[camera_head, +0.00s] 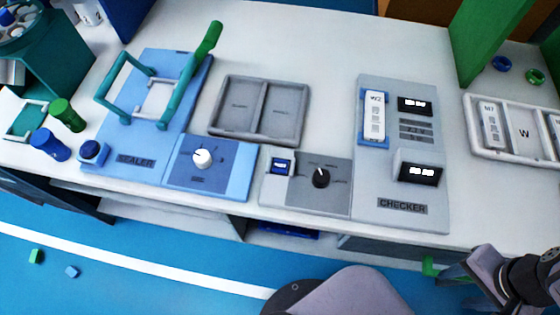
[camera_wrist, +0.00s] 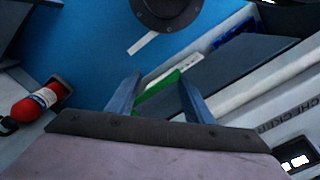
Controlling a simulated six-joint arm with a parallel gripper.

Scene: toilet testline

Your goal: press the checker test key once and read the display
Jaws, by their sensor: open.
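The grey checker (camera_head: 402,215) stands on the bench right of centre. A small blue key (camera_head: 281,165) sits on the grey panel at its left, beside a black rotary knob (camera_head: 321,178); which part is the test key is not labelled legibly. The upper display (camera_head: 415,104) and lower display (camera_head: 418,171) are lit with white characters too small to read. A white labelled piece (camera_head: 375,115) sits in the checker's blue holder. My gripper (camera_head: 452,272) is low at the right, by the bench's front edge, away from the key.
The blue sealer (camera_head: 135,160) with teal handles stands left of a grey two-part tray (camera_head: 258,135). A white tray (camera_head: 480,152) lies at the right, near a green panel (camera_head: 485,45). The wrist view shows a red cylinder (camera_wrist: 38,102) at left.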

